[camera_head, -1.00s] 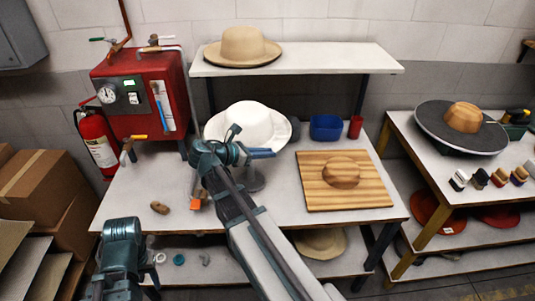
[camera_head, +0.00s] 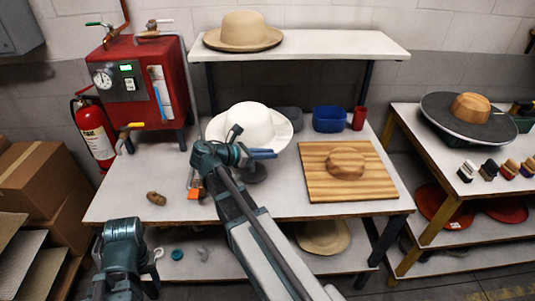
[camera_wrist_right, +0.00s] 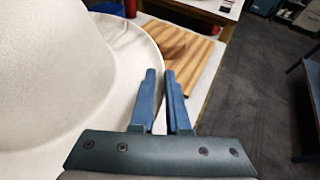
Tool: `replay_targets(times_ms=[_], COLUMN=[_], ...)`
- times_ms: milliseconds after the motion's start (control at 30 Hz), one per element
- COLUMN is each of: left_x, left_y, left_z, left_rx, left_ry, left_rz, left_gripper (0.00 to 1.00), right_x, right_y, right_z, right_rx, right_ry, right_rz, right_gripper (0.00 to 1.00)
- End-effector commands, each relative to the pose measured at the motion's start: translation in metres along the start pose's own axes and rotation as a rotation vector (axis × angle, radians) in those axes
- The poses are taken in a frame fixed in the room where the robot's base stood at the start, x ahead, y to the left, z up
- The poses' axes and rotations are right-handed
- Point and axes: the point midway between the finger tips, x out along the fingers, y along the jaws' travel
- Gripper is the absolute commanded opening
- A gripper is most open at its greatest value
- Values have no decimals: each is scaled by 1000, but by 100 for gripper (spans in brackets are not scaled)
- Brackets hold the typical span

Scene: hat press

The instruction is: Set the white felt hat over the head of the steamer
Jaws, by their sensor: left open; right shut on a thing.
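The white felt hat (camera_head: 250,122) is crown up above the left half of the table in the head view. Its pale crown and brim (camera_wrist_right: 60,75) fill the left of the right wrist view. My right gripper (camera_head: 262,154) is shut on the near right part of the brim; its blue fingers (camera_wrist_right: 162,85) show beside the hat edge. A grey rounded piece (camera_head: 256,174), perhaps part of the steamer head, shows below the brim; the hat and my arm hide the rest, so I cannot tell whether they touch. My left gripper (camera_head: 124,262) is open and empty, low in front of the table.
A red boiler (camera_head: 140,85) with a gauge stands at the back left. A wooden board (camera_head: 320,190) with a raised block lies right of the hat, near a blue bin (camera_head: 329,118) and red cup (camera_head: 359,118). A shelf (camera_head: 340,44) carrying a tan hat (camera_head: 243,30) is behind.

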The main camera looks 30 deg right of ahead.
Motion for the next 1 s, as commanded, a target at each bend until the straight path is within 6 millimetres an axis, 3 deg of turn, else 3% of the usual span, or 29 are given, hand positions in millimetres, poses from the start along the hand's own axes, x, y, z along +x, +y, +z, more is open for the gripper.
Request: replay_targets(times_ms=[1000], left_x=[76], left_y=[7], left_z=[-4], left_rx=[0], left_ry=[0], left_rz=[0], left_gripper=[50], right_x=[29], right_y=[0], right_z=[-70], right_rx=[1], right_ry=[-1], right_rz=[0], right_gripper=[0])
